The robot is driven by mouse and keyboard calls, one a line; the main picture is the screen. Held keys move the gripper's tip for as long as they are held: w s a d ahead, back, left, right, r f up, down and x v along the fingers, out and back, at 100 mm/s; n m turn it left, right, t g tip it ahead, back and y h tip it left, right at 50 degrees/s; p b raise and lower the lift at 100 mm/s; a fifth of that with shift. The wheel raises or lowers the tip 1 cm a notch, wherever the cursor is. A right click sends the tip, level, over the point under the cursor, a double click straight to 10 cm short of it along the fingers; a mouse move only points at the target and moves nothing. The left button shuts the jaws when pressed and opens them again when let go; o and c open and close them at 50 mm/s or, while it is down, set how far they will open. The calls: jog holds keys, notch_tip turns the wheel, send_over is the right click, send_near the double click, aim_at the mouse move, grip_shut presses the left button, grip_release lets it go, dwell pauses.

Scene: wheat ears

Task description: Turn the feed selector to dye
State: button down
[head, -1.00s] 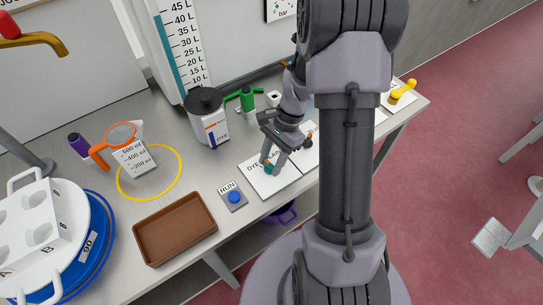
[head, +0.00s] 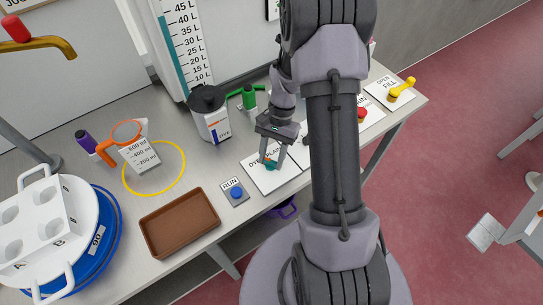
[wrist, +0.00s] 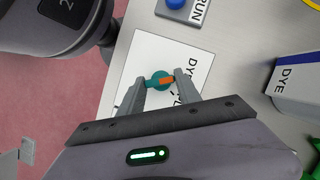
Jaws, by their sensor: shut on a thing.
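The feed selector is a small teal knob (wrist: 158,84) with an orange pointer bar, on a white plate (wrist: 145,50) lettered DYE and, partly covered, PLAIN. In the wrist view the pointer lies toward the lettered side, roughly between the two words; I cannot tell that it lines up with either. My gripper (wrist: 160,82) is shut on the knob, one finger on each side of it. In the head view my gripper (head: 271,162) reaches down onto the knob at the plate, and its fingers hide part of it.
A grey plate with the blue RUN button (head: 236,193) and a brown tray (head: 180,222) lie to the left. The DYE canister (head: 210,115) and a green-handled item (head: 249,97) stand behind. A yellow OPEN/FILL handle (head: 402,88) is at the right end.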

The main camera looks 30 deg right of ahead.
jog(key=c, duration=0.8)
grip_release()
jog(key=shift+c, duration=0.2)
jog(key=p+v, duration=0.5)
jog(key=v, duration=1.2)
jog(key=shift+d, duration=0.2)
jog(key=shift+w+r, duration=0.1)
jog(key=shift+r, duration=0.05)
